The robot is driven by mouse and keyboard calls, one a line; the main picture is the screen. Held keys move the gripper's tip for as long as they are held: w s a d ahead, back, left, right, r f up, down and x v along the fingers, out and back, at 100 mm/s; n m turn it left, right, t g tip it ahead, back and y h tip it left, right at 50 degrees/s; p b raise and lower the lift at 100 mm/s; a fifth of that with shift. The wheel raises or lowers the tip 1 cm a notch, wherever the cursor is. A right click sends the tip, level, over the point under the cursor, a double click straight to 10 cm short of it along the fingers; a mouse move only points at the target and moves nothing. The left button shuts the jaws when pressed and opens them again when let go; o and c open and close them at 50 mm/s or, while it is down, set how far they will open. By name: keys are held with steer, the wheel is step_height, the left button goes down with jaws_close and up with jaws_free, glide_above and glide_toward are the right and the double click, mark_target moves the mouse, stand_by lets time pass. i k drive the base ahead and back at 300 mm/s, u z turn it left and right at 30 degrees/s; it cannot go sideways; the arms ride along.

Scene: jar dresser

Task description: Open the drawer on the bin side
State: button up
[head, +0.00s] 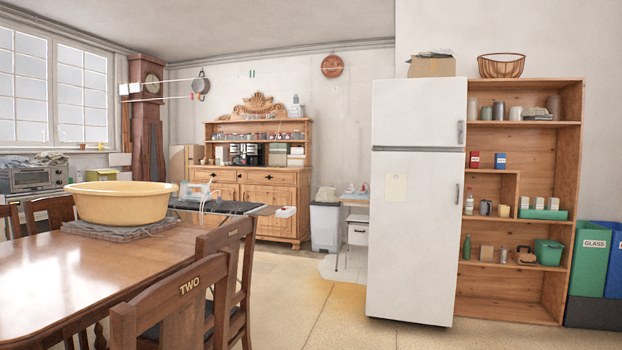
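A wooden dresser (306,205) stands against the back wall, with open shelves above and drawers and doors below. Its right-hand drawer (272,178), nearest the bin, looks shut flush with the front. A pale grey bin (325,228) stands on the floor just right of the dresser. The drawers further left are small in view, and the lower left of the dresser is partly hidden behind the ironing board. My gripper is not in view.
A dark ironing board (222,207) stands before the dresser. A wooden table (130,262) with a yellow basin (122,202) and chairs (190,310) fills the left foreground. A white fridge (415,240) stands right. Floor (285,300) between chairs and fridge is clear.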

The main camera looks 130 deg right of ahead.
mark_target(276, 176)
steer(key=z, duration=2.1)
steer(key=i, duration=5.55)
